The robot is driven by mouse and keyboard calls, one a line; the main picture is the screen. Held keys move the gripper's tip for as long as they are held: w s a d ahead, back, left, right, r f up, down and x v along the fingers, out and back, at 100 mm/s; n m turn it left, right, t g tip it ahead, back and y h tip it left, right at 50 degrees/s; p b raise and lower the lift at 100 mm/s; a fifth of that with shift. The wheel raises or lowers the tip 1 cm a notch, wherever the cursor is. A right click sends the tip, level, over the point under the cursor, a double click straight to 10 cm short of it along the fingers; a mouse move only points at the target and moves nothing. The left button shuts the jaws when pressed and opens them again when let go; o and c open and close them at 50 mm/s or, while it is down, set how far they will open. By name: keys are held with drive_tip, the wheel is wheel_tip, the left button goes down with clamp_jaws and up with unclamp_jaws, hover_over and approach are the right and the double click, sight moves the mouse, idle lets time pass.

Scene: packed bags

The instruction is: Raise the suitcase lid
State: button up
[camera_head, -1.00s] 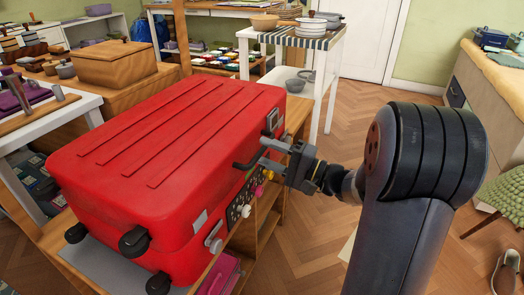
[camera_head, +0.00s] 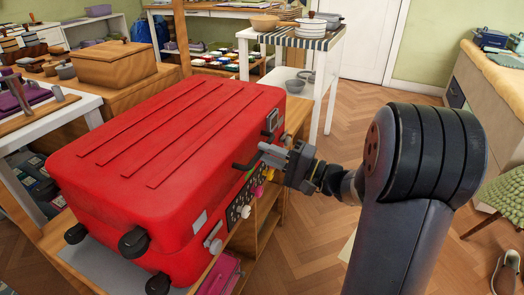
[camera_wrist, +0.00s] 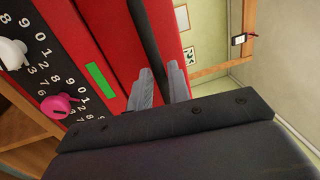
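A dial panel is below the handle, with a white knob (camera_wrist: 12,54), a pink knob (camera_wrist: 60,105) and a lit green strip (camera_wrist: 101,80). A metal latch (camera_head: 272,119) is near the right corner. My gripper (camera_head: 266,152) is at the handle; in the wrist view its fingers (camera_wrist: 162,84) are close together on either side of the bar. The contact itself is partly hidden.
The suitcase rests on a low wooden shelf unit (camera_head: 262,215). A wooden box (camera_head: 115,65) stands close behind it. A white table with bowls (camera_head: 295,37) is at the back.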

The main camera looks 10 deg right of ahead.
clamp_jaws()
idle(0.4)
